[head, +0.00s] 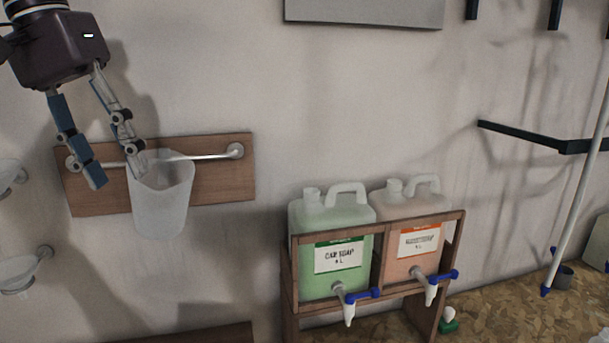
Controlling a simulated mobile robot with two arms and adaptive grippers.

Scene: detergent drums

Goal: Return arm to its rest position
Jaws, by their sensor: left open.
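My left gripper (115,180) comes in from the upper left of the head view. Its two fingers point down and are spread apart with nothing between them. The right finger's tip overlaps the left rim of a white translucent cup (165,200); I cannot tell whether they touch. The left finger's tip is left of the cup, in front of a wooden board. The cup hangs upright at a metal rail (208,156) on the board. My right gripper is not in view.
A wooden rack (378,268) holds a green car soap drum (330,220) and a pale orange drum (412,206), each with a blue-handled tap. Dark brackets (520,133) and a pale pole (582,200) are at right.

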